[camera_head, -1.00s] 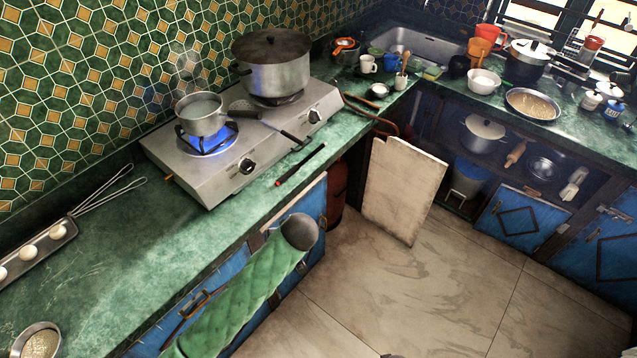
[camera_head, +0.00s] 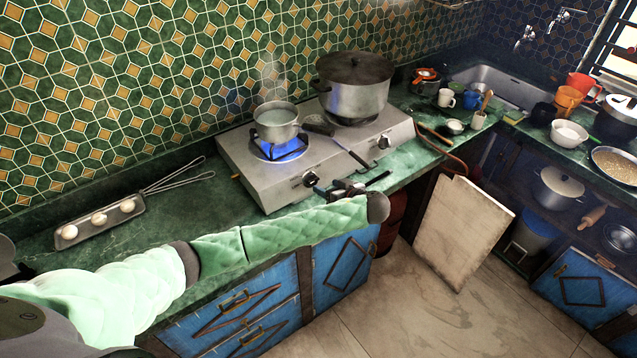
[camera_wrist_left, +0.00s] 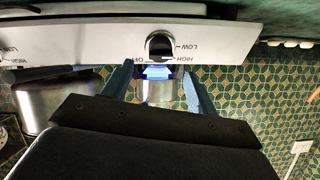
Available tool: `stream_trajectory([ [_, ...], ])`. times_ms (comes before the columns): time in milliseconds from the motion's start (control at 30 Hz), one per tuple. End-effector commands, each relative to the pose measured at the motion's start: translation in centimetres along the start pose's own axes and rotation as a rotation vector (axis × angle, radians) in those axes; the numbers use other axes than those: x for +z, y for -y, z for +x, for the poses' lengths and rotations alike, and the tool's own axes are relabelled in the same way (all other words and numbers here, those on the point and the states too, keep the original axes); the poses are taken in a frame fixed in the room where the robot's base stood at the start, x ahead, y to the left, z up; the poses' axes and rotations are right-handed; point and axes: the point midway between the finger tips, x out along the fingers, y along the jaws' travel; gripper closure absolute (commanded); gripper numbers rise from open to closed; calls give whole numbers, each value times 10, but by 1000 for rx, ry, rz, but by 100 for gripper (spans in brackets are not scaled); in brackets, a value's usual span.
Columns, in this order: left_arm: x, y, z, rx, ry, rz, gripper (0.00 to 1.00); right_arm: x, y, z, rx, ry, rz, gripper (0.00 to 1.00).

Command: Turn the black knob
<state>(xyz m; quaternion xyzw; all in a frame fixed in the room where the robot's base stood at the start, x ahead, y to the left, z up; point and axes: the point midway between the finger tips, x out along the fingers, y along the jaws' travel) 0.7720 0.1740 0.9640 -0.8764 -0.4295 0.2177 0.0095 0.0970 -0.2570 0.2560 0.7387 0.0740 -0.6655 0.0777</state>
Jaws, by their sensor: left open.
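The silver gas hotplate (camera_head: 240,165) stands on the green counter with a black knob (camera_head: 310,178) at the front left and another black knob (camera_head: 384,142) at the front right. The left burner has a blue flame under a small pot (camera_head: 277,122). My left gripper (camera_head: 334,188), on the green-sleeved arm, is at the hotplate front beside the left knob. In the left wrist view, the open fingers (camera_wrist_left: 158,70) point at a dark knob (camera_wrist_left: 158,45) marked high, low and off, one to each side. I cannot tell whether they touch it.
A large lidded pot (camera_head: 356,95) stands on the right burner. A tray with eggs (camera_head: 98,222) lies on the counter at left. A pale board (camera_head: 462,230) leans by the counter corner. Cups and bowls sit near the sink (camera_head: 500,85).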

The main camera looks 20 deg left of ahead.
Motion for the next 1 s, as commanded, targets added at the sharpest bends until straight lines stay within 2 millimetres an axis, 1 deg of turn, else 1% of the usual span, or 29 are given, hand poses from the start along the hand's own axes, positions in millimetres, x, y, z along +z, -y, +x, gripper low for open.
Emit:
stream_trajectory([
  [133,-5,1,14,-2,-2,1,41,12,0,-10,0,9,0,65],
  [200,-6,2,24,-2,-1,0,41,20,0,-14,-1,15,0,65],
  [400,-5,1,53,-2,-1,2,41,16,0,-30,-1,12,0,65],
  [500,-3,0,63,-1,0,2,41,16,0,-35,-1,13,0,65],
  [700,-1,0,74,1,1,0,41,15,0,-38,-1,13,0,65],
  [967,0,0,75,1,1,0,41,15,2,-38,-2,12,1,65],
  [1000,0,0,75,1,1,0,49,15,2,-38,-2,12,1,65],
])
